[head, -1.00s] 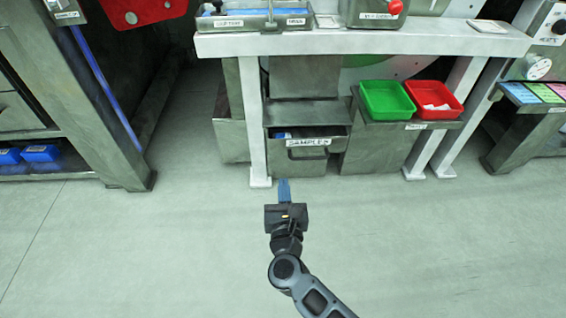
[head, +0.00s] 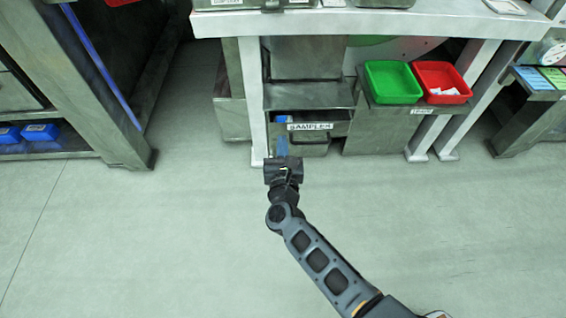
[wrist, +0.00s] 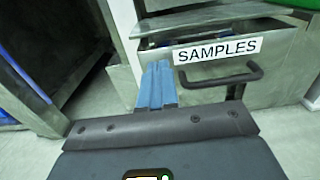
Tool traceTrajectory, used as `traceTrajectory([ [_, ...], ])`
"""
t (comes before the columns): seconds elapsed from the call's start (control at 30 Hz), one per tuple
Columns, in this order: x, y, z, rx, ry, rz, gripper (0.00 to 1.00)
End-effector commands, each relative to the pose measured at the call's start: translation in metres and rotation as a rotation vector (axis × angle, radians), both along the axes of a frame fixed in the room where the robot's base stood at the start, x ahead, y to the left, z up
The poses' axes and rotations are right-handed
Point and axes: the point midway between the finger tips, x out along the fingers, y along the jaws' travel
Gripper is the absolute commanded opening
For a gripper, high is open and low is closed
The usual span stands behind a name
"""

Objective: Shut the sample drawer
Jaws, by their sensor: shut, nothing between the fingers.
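The sample drawer (head: 316,148) is a grey metal drawer with a "SAMPLES" label, low under the white-framed bench. It stands partly open, with its inside showing above the front edge. In the wrist view the drawer front (wrist: 205,94) and its dark bar handle (wrist: 224,80) are just ahead, right of my fingers. My gripper (head: 282,139) has its blue fingers together and empty. In the wrist view the gripper (wrist: 158,72) points at the left part of the drawer front. I cannot tell whether the fingertips touch it.
A white bench leg (head: 254,110) stands close left of the drawer. Green (head: 392,82) and red (head: 441,80) trays sit on a grey box to the right. A metal rack (head: 100,110) stands at the left. The floor in front is clear.

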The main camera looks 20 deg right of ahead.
Motion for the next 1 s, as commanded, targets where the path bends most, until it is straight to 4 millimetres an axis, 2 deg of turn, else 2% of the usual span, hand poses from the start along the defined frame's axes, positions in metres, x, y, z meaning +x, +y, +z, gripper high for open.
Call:
traceTrajectory([
  [0.1,0.020,-0.007,-0.002,0.001,0.000,-0.002,0.00],
  [0.3,0.038,-0.013,-0.002,0.000,0.001,-0.001,0.00],
  [0.8,0.044,-0.014,-0.001,0.000,0.000,0.000,0.00],
  [1.0,0.058,-0.019,-0.004,0.002,-0.001,-0.002,0.00],
])
